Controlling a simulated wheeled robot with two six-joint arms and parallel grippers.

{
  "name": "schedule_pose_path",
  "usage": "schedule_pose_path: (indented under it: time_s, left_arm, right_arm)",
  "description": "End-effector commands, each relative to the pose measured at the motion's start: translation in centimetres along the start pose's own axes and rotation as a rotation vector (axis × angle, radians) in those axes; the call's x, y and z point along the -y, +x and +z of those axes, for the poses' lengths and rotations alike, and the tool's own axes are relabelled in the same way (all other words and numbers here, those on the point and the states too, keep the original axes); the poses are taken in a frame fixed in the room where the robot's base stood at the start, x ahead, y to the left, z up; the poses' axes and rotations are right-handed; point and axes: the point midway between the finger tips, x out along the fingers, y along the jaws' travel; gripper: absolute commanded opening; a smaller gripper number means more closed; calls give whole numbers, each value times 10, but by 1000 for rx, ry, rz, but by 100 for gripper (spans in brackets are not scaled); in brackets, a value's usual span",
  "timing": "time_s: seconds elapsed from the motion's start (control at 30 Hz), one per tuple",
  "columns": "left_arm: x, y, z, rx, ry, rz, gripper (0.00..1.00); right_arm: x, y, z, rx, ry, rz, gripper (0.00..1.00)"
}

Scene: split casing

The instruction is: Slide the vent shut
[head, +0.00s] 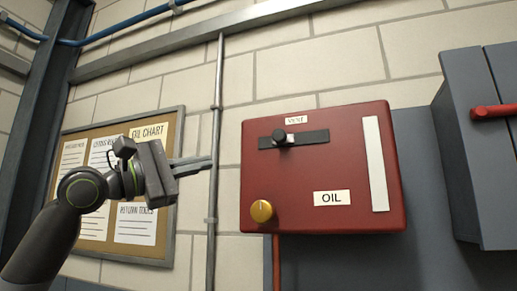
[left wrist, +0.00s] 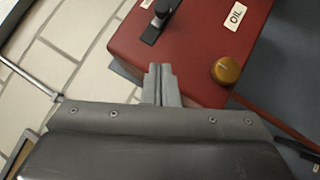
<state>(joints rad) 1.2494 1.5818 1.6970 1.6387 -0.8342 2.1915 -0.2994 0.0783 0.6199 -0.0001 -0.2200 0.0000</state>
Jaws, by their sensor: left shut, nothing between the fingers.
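The vent is a dark horizontal slot (head: 314,138) under a VENT label (head: 296,120), high on a red box (head: 330,180) on the wall. Its black knob (head: 281,137) stands toward the left part of the slot. The knob also shows at the top of the left wrist view (left wrist: 160,12). My left gripper (head: 209,162) is shut and empty, to the left of the box and a little lower than the slot, apart from the knob. Its closed fingers show in the left wrist view (left wrist: 159,72). My right gripper is not in view.
A yellow knob (head: 262,211) sits low on the box beside an OIL label (head: 332,198). A pipe (head: 214,120) runs up the wall behind my gripper. A notice board (head: 150,252) hangs left. A grey cabinet (head: 465,150) with a red handle (head: 492,111) stands right.

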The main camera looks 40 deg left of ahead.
Motion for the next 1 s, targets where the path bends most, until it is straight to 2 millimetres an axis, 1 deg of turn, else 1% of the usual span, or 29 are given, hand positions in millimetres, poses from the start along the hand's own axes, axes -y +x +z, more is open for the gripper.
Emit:
schedule_pose_path:
  time_s: [0.3,0.47,0.67,1.0]
  left_arm:
    - [0,0,1,1,-2,0,0]
    - [-2,7,1,2,-3,-2,0]
    - [-5,32,3,4,-3,-2,0]
    - [-5,83,3,5,-6,-2,0]
  right_arm:
    - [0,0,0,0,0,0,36]
    - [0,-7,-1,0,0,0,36]
    - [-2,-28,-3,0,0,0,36]
    - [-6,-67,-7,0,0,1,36]
